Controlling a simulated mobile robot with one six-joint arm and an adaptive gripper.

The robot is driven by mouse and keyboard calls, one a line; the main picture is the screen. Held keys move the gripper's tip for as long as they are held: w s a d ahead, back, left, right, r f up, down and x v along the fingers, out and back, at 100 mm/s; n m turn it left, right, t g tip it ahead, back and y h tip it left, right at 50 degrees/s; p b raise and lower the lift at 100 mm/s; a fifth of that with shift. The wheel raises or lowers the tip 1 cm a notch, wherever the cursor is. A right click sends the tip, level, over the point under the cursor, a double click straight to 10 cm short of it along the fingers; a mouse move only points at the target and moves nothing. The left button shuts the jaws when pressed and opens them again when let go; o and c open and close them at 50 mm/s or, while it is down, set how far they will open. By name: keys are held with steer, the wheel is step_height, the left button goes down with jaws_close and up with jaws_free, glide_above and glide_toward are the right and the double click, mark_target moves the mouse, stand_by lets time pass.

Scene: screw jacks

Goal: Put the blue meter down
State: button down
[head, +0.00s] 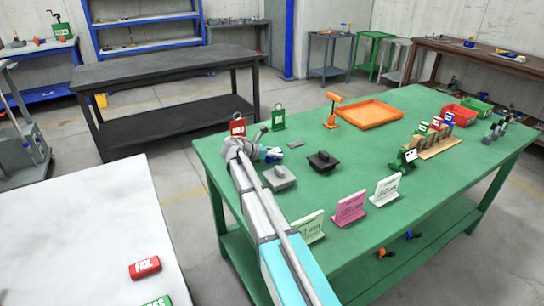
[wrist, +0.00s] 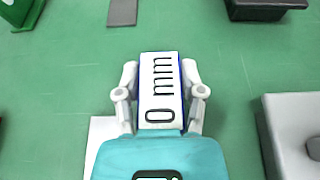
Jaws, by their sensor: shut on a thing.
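The blue meter (wrist: 160,90) has a white face reading "0 mm" and blue sides. It sits between the two fingers of my gripper (wrist: 160,98) in the wrist view, and the gripper is shut on it. In the head view my gripper (head: 262,152) is over the near left part of the green table (head: 400,150), left of the black block. The meter is mostly hidden there by my arm and gripper. I cannot tell whether it touches the table. Bare green tabletop shows ahead of it in the wrist view.
A grey block (head: 280,177), a black block (head: 322,160) and a small grey plate (head: 295,144) lie close by. Red (head: 238,125) and green (head: 278,119) stands are behind. Three upright cards (head: 350,208) line the front. An orange tray (head: 370,113) is farther back.

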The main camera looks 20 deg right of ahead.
steer(key=shift+f, duration=0.15)
steer(key=shift+c, duration=1)
jaws_free()
steer(key=shift+r, duration=0.25)
steer(key=shift+a+r, duration=0.1)
steer(key=shift+a, duration=0.1)
steer(key=p+v, duration=0.4)
steer(key=v, duration=0.6)
steer(key=shift+a+r, duration=0.1)
steer(key=shift+a, duration=0.15)
steer(key=shift+s+a+r+p, duration=0.1)
steer(key=shift+s+a+p, duration=0.05)
steer(key=shift+a+p, duration=0.3)
